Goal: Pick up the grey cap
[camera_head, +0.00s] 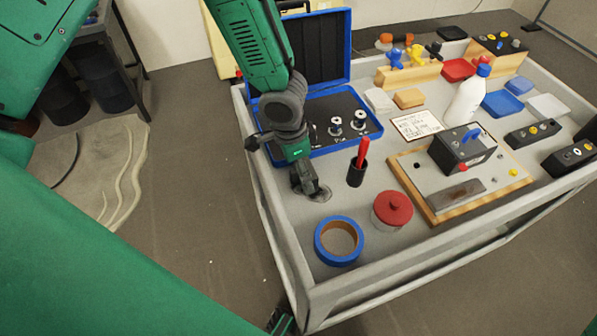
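A small grey round piece (321,194), which looks like the grey cap, lies on the grey table top near its left edge. My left gripper (308,189) is pointed down right at it and covers part of it. The fingers are small and dark, and I cannot tell whether they touch or grip the piece. My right gripper (282,322) shows only in part at the bottom edge, low beside the table, and its fingers are not clear.
A black cup with a red-handled tool (361,153), a red-lidded container (393,208) and a blue tape roll (317,247) stand close by. An open blue case (375,127) lies behind. A wooden-edged board (405,163) with a black box is at right.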

